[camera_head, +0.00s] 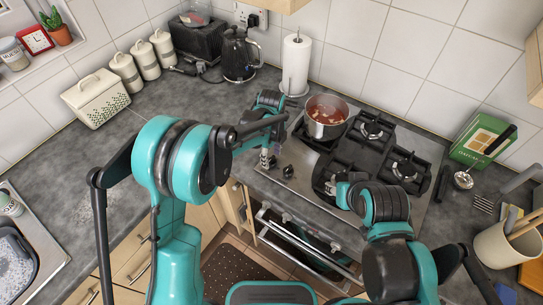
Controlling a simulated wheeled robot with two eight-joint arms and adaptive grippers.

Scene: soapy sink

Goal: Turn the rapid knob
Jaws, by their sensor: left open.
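The gas hob (352,105) is a steel plate with black grates, set in the grey worktop. A dark control knob (288,171) shows on its front left part. I cannot read which burner it serves. My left gripper (268,161) is open, pointing down over the hob's left front corner, just left of this knob and apart from it. My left forearm and wrist hide part of the hob's left edge. My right gripper (332,187) is low over the hob's front edge, mostly hidden by its own wrist, so its jaws are unclear.
A steel pot (326,117) with reddish contents stands on the back left burner, close to my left wrist. A paper towel roll (296,65) and a black kettle (238,54) stand behind. A green box (481,140) and a utensil pot (497,246) are at right. The oven handle (310,249) juts out below.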

